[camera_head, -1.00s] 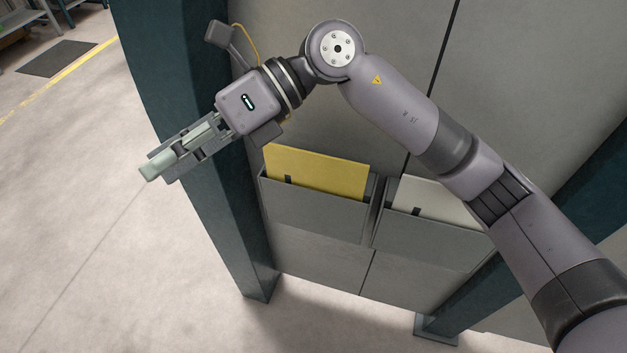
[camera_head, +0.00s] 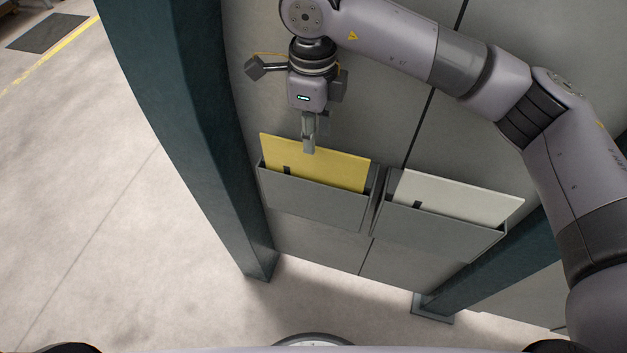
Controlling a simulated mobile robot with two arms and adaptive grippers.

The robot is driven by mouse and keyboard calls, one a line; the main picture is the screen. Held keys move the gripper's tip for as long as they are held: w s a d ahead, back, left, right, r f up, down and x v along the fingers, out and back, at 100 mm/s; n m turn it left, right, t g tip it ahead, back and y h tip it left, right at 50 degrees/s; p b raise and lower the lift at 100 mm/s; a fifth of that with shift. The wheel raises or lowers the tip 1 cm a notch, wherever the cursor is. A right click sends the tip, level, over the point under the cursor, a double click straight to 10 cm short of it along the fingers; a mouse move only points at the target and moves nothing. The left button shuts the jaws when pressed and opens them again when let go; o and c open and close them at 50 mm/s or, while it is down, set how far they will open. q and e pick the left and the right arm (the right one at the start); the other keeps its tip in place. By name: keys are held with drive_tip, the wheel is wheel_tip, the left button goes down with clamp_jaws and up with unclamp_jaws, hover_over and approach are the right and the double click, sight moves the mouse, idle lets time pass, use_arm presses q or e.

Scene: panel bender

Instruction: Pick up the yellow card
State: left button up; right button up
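The yellow card (camera_head: 325,171) stands in the left grey wall pocket (camera_head: 312,204), its upper part showing above the pocket's front and its lower part hidden. My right gripper (camera_head: 308,149) points down at the card's top edge, left of the card's middle. Its fingers are seen edge-on and overlap the card's upper edge in the picture. I cannot tell whether they are open or shut, or whether they touch the card. My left gripper is not in view.
A white card (camera_head: 460,196) stands in the right wall pocket (camera_head: 440,232), close beside the left one. A dark teal post (camera_head: 190,130) rises left of the pockets, and another teal beam (camera_head: 490,265) stands at right. Open floor (camera_head: 90,200) lies to the left.

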sight(314, 160)
wheel_tip(314, 160, down, 3)
drive_tip(key=shift+r, duration=0.1)
wheel_tip(314, 160, down, 4)
drive_tip(key=p, duration=0.2)
drive_tip(key=shift+p, duration=0.3)
drive_tip(key=shift+f, duration=0.75)
drive_tip(key=shift+c, duration=0.5)
clamp_jaws()
